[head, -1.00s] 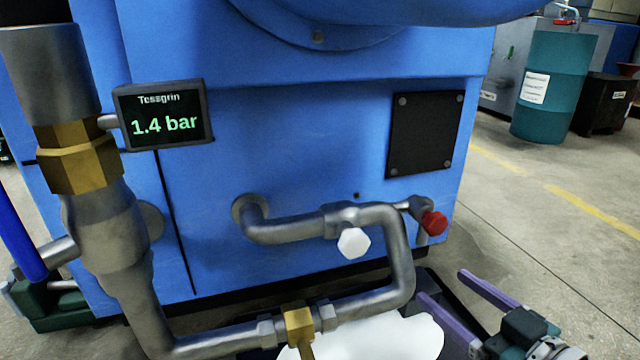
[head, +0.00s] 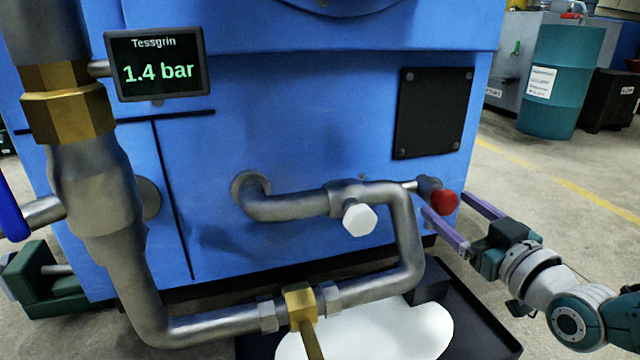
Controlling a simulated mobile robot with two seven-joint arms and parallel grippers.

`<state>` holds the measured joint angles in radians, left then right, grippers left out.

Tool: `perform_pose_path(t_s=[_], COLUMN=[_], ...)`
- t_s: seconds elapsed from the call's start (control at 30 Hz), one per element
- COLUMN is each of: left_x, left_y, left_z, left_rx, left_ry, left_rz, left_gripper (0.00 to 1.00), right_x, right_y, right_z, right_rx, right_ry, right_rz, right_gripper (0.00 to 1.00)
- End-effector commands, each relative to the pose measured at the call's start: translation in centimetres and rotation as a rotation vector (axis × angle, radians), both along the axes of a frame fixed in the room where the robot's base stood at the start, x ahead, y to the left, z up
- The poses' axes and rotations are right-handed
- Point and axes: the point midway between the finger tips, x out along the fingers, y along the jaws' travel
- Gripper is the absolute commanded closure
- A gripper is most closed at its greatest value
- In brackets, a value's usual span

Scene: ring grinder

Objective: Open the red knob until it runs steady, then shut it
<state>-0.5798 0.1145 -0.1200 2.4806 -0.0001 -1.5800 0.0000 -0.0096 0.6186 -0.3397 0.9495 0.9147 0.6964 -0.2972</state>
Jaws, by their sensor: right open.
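The red knob (head: 445,202) sits on a short stem at the right end of the grey pipework, near the right edge of the blue machine. My right gripper (head: 446,207) is open, its two purple fingers reaching up to the knob, one to its left and one to its right. I cannot tell whether either finger touches it. The display (head: 157,65) at upper left reads "Tessgrin" and 1.4 bar. My left gripper is not in view.
A white hexagonal knob (head: 359,219) is left of the red one. A brass fitting (head: 300,303) is on the lower pipe. Below is a black tray (head: 478,325) with a white mass (head: 400,335).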

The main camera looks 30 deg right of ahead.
Motion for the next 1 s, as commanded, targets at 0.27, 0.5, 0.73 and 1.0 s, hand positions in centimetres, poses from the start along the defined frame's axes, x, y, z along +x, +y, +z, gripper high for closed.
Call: perform_pose_path(t_s=[0.27,0.5,0.73,1.0], left_x=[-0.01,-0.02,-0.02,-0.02], left_y=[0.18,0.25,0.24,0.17], left_z=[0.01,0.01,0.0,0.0], left_rx=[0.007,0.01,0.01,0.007], left_ry=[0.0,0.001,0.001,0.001], left_rz=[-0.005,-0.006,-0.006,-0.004], left_gripper=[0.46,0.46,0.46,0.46], right_x=[0.04,0.02,0.01,0.01], right_y=[-0.01,0.01,0.01,0.01], right_z=[0.07,0.06,0.04,0.03], right_rx=[0.0,0.001,0.001,0.001], right_ry=[0.0,0.0,0.0,0.0], right_rz=[0.0,0.0,0.0,0.0], right_gripper=[0.25,0.52,0.78,1.0])
